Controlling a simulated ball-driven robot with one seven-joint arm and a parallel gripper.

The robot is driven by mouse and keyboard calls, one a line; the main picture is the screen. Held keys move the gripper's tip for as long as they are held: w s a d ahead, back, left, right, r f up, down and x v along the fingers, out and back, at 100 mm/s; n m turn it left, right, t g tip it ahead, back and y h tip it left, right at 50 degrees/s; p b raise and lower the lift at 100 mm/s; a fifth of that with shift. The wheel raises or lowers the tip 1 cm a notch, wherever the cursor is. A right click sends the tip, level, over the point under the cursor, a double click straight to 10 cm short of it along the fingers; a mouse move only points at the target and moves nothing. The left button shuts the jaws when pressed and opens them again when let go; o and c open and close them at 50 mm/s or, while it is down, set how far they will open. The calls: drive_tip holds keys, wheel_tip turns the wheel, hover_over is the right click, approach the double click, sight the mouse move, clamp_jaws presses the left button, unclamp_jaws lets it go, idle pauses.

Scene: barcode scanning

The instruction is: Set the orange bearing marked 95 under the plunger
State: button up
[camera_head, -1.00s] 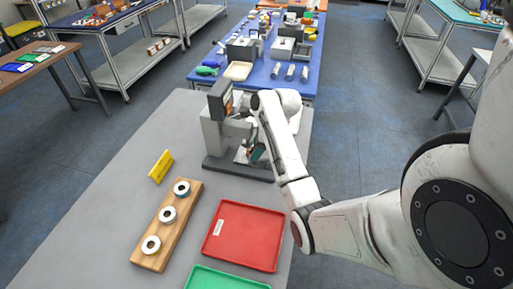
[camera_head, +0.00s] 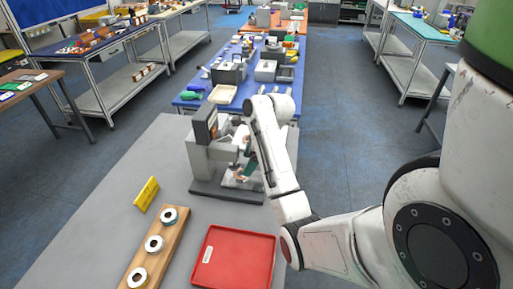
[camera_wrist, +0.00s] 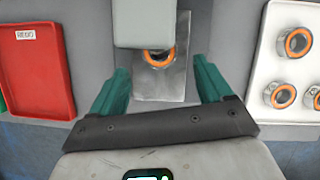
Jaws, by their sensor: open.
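An orange-ringed bearing (camera_wrist: 158,57) lies on the bare metal plate (camera_wrist: 160,85) of the press, partly hidden beneath the grey block above it (camera_wrist: 143,25). Its marking cannot be read. My gripper (camera_wrist: 160,72) is open, its two green fingers spread on either side of the plate's near part and apart from the bearing. In the head view, the grey press (camera_head: 200,150) stands on the grey table, with my gripper (camera_head: 248,166) at its right side. The bearing cannot be made out there.
A white tray (camera_wrist: 268,65) with several orange bearings lies right of the plate in the wrist view. A red tray (camera_head: 235,258) lies in front of the press. A wooden block (camera_head: 165,245) with three pale rings and a yellow sign (camera_head: 146,194) stand to the left.

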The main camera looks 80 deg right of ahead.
drive_tip(key=v, duration=0.6)
drive_tip(key=shift+r, duration=0.35)
idle(0.3)
drive_tip(key=shift+s, duration=0.15)
idle(0.5)
